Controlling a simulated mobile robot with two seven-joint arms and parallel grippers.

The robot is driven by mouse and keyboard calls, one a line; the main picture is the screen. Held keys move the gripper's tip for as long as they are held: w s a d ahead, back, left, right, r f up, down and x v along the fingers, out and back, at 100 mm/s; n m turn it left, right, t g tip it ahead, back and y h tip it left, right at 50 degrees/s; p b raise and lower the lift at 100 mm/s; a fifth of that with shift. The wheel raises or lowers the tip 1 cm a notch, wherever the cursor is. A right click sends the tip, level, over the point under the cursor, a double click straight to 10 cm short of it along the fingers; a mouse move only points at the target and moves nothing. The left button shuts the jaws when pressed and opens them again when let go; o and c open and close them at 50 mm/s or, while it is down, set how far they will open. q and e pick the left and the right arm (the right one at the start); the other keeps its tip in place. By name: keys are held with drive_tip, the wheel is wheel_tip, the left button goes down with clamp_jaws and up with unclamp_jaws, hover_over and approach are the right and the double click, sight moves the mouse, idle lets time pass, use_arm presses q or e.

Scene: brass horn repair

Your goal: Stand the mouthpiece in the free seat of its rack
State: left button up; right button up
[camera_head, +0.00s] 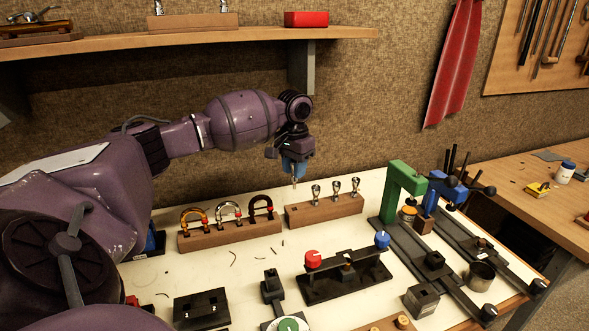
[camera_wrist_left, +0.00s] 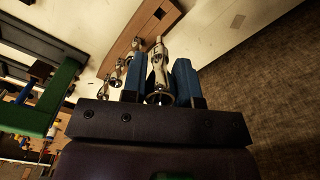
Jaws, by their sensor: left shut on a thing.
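My left gripper (camera_head: 293,168) is shut on a silver mouthpiece, its blue fingers on either side of the cup. In the left wrist view the held mouthpiece (camera_wrist_left: 158,68) shows between the fingers (camera_wrist_left: 160,85), its narrow shank pointing away from the gripper. In the head view the shank hangs down above the left end of the wooden mouthpiece rack (camera_head: 325,211). The tip appears apart from the rack. Three other mouthpieces stand upright in the rack, toward its middle and right. The rack (camera_wrist_left: 147,22) also shows in the wrist view.
A wooden block with several curved pieces (camera_head: 230,236) stands left of the rack. A green press (camera_head: 404,178) stands to its right. A fixture with red and blue knobs (camera_head: 345,275) is in front. A wall shelf (camera_head: 200,40) hangs above and behind my left arm.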

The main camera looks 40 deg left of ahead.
sight(295, 186)
drive_tip(key=shift+w+r, duration=0.3)
drive_tip(key=shift+w, duration=0.1)
use_arm(q)
drive_tip(key=shift+r, duration=0.1)
use_arm(e)
drive_tip(key=shift+r, duration=0.1)
use_arm(q)
drive_tip(key=shift+p, duration=0.75)
wheel_tip(295, 186, down, 2)
drive_tip(key=shift+f, duration=2)
use_arm(e)
drive_tip(key=shift+r, duration=0.5)
drive_tip(key=shift+s+f, duration=0.1)
drive_tip(key=shift+s, duration=0.05)
